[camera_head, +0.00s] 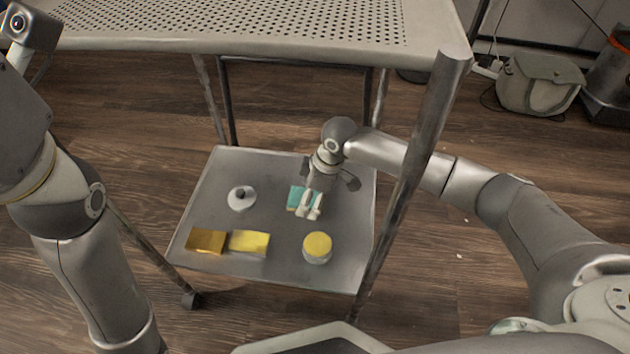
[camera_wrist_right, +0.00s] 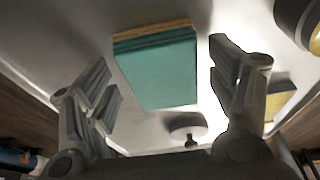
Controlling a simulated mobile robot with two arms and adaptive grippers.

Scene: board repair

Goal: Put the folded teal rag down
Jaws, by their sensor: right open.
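The folded teal rag (camera_head: 293,197) lies on the grey lower shelf (camera_head: 225,170) of the cart, right of its middle. In the right wrist view the teal rag (camera_wrist_right: 155,80) shows as a flat block with a yellow-tan layer along its far edge. My right gripper (camera_head: 311,213) points down at the rag and partly covers it in the head view. Its fingers (camera_wrist_right: 163,62) stand apart on either side of the rag, with visible gaps, not gripping it. My left arm is at the left of the head view; its gripper fingers are not in view.
A white round item with a dark knob (camera_head: 241,198), a gold block (camera_head: 206,241), a yellow block (camera_head: 249,242) and a yellow-topped round tin (camera_head: 317,247) stand on the lower shelf. The perforated upper shelf (camera_head: 250,28) and a cart post (camera_head: 425,150) are close to my right arm.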

